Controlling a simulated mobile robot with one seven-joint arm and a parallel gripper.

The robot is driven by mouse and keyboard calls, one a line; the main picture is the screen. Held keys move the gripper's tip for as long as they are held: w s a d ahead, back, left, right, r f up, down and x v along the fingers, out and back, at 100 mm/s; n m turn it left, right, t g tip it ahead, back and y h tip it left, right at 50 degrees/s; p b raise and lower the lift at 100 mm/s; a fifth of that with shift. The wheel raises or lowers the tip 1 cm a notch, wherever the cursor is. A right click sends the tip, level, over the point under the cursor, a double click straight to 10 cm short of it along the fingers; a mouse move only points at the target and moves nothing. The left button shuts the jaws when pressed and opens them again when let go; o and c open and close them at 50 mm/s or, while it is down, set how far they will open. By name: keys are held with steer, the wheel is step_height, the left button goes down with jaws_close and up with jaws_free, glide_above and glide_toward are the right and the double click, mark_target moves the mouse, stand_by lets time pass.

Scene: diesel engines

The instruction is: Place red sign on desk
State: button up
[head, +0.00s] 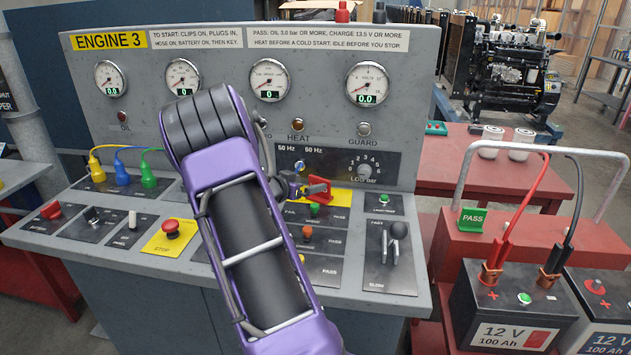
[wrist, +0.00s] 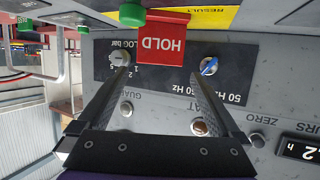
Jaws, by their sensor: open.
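The red sign (head: 319,191) stands on the yellow result panel (head: 340,197) of the console's sloping grey desk (head: 405,211). It also shows in the wrist view (wrist: 163,38), upside down, with the word HOLD in white. My gripper (wrist: 161,76) is open. Its fingers point at the sign, one towards each side, and I see no contact. In the head view my purple arm covers the middle of the console and much of my gripper.
A red stop button (head: 171,228) and colored plugs are left of my arm. A two-lever control (head: 398,242) is at the desk's right. A green PASS sign (head: 472,219) stands on the red battery cart (head: 455,245). Gauges (head: 367,84) line the upright panel.

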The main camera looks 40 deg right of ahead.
steer(key=v, duration=0.4)
steer(key=shift+s+a, duration=0.1)
steer(key=shift+a, duration=0.1)
stand_by(0.3)
